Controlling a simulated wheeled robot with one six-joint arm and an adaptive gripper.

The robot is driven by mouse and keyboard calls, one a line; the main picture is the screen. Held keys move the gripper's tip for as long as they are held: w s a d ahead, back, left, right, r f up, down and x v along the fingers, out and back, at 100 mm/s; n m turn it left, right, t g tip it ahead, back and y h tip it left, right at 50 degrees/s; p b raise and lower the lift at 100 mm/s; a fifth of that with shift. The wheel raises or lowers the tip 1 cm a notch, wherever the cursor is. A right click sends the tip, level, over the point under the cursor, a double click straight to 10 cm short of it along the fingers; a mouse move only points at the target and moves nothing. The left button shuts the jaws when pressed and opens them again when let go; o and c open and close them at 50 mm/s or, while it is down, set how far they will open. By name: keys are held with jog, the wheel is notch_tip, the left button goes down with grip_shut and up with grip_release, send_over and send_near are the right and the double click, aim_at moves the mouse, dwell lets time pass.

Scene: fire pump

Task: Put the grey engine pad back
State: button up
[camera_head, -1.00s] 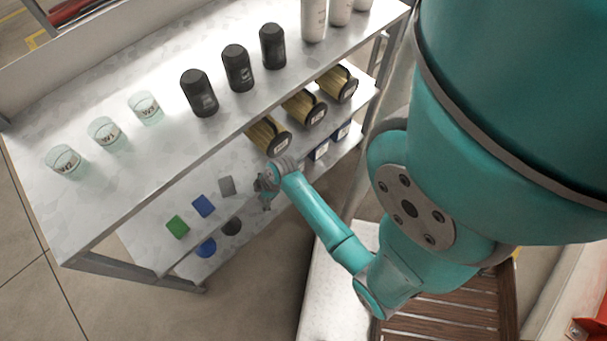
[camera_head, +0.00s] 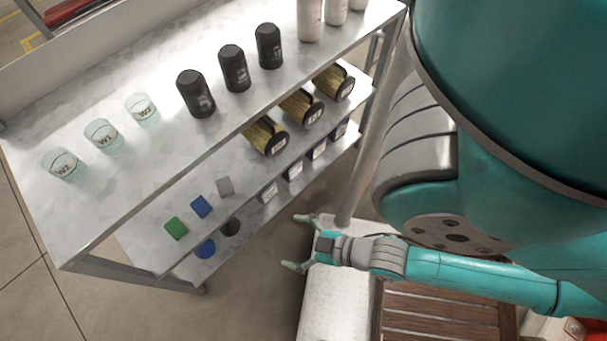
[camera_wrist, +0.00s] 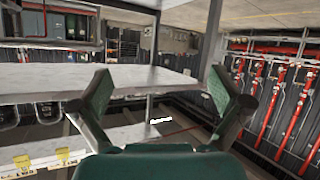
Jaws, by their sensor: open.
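A grey pad (camera_head: 225,187) lies flat on the middle shelf of the rack, to the right of a blue pad (camera_head: 201,207) and a green pad (camera_head: 176,228). My gripper (camera_head: 298,243) is open and empty. It points left toward the rack, over the near edge of a white surface, and is apart from the pads. In the wrist view its two fingers (camera_wrist: 168,105) are spread wide with nothing between them. I cannot make out the grey pad in the wrist view.
The rack's top shelf (camera_head: 110,180) holds glass cups, black canisters (camera_head: 234,68) and white bottles. Yellow-brown filters (camera_head: 265,136) and small boxes sit on the lower shelves. A blue disc (camera_head: 205,248) and a dark disc (camera_head: 230,226) lie low. A slatted wooden surface (camera_head: 440,315) is at lower right.

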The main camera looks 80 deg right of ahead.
notch_tip(320, 180, up, 10)
jog(key=s+a+t+y, duration=0.1)
jog(key=s+t, duration=0.1)
jog(key=shift+s+a+f+y, duration=0.15)
jog(key=shift+s+a+y, duration=0.15)
jog(key=shift+a, duration=0.1)
dwell(0.4)
